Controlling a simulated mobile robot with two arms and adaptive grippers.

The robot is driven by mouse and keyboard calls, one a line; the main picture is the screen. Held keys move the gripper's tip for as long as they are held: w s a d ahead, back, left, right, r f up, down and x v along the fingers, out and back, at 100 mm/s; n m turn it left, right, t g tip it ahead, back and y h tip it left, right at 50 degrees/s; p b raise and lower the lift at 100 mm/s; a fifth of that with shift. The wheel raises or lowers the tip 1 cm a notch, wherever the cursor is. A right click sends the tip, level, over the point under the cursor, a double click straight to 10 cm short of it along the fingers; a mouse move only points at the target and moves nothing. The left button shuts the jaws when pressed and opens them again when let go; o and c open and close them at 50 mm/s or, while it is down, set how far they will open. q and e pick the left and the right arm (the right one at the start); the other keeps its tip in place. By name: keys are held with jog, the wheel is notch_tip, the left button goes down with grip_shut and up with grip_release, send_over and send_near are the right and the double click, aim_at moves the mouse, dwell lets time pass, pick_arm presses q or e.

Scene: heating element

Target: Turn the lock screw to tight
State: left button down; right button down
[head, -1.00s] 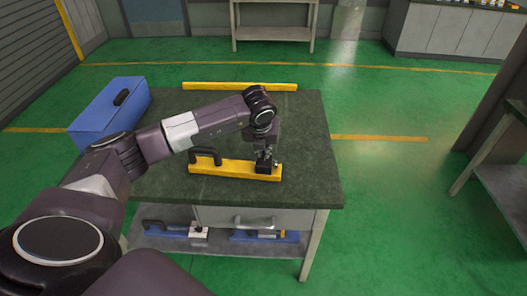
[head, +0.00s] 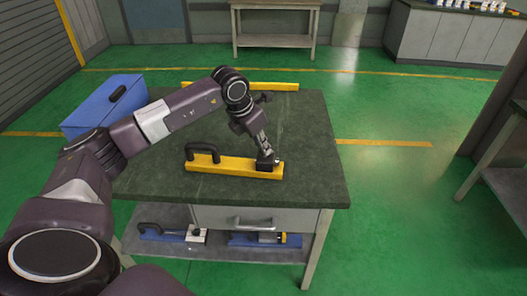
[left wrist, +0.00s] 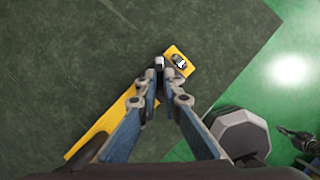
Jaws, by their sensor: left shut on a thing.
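A yellow bar (head: 228,166) with a black arched handle (head: 203,149) lies on the dark table. At its right end sits a small black block (head: 266,166), where the lock screw is; the screw itself is too small and covered to make out in the head view. My left gripper (head: 267,155) comes down tilted onto this end and is shut on the lock screw.
A blue toolbox (head: 105,105) stands at the table's back left and another yellow bar (head: 265,87) lies along the back edge. Blue tools (head: 160,232) lie on the shelf below. The tabletop (head: 310,150) right of the bar is bare.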

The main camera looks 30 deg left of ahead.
pick_arm(q)
jog(key=m+h, duration=0.1)
jog(key=m, duration=0.1)
jog(key=m+h, duration=0.1)
jog(key=m, duration=0.2)
jog(key=shift+w+a+m+g+b, duration=0.2)
jog(key=shift+m+g+b, duration=0.1)
jog(key=shift+g+b, duration=0.1)
jog(key=shift+m+g+h, duration=0.4)
jog(key=shift+m+g, duration=0.3)
jog(key=shift+m, duration=1.3)
jog(key=c, duration=2.1)
grip_release()
jog(key=shift+r, duration=0.15)
jog(key=v, duration=1.1)
jog(key=shift+a+r, duration=0.25)
jog(key=shift+r, duration=0.1)
